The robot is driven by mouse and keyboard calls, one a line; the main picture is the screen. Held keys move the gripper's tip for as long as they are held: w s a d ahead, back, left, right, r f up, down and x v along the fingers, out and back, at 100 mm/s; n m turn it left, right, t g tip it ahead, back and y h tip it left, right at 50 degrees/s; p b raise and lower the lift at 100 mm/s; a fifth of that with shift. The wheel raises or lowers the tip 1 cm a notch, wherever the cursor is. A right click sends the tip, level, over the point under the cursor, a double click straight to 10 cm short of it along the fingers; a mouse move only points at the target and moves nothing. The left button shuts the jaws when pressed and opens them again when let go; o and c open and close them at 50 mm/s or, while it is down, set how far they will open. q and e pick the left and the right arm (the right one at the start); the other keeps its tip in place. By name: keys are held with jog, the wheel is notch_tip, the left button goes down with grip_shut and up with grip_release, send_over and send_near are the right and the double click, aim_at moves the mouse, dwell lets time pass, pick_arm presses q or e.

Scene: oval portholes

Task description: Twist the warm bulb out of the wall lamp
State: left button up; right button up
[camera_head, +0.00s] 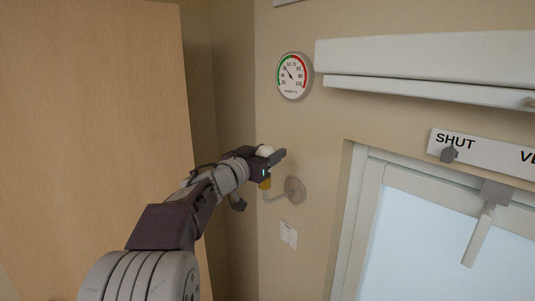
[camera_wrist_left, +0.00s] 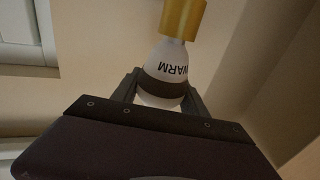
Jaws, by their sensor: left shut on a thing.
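The warm bulb (camera_wrist_left: 172,62) is white with a dark band and the word WARM, upside down in the left wrist view. Its narrow end meets the brass socket (camera_wrist_left: 183,18). In the head view only the bulb's white top (camera_head: 266,150) shows above my gripper. The wall lamp (camera_head: 295,190) has a round wall plate and a thin arm leading to the brass socket (camera_head: 265,183). My left gripper (camera_head: 273,156) is shut on the bulb, with one finger on each side of it (camera_wrist_left: 163,92). My right gripper is not in view.
A round dial gauge (camera_head: 294,76) hangs on the wall above the lamp. A light switch (camera_head: 288,235) is below it. A window frame (camera_head: 365,215) with a handle (camera_head: 480,230) and a SHUT sign (camera_head: 456,142) are at the right. A wooden panel (camera_head: 90,110) stands at the left.

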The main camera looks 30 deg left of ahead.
pick_arm(q)
jog(key=shift+f, duration=0.3)
jog(key=shift+a+n+y+b, duration=0.1)
jog(key=shift+n+y+b, duration=0.7)
jog(key=shift+y, duration=0.3)
jog(key=shift+f, duration=0.15)
jog(key=shift+a+n+g+y+b, duration=0.15)
jog(key=shift+n+g+y+b, duration=0.15)
jog(key=shift+n+y+b, duration=0.85)
jog(key=shift+m+y, duration=0.25)
jog(key=shift+a+n+g+y+b, duration=0.1)
jog(key=shift+n+g+y+b, duration=0.2)
jog(key=shift+n+y+b, duration=1.45)
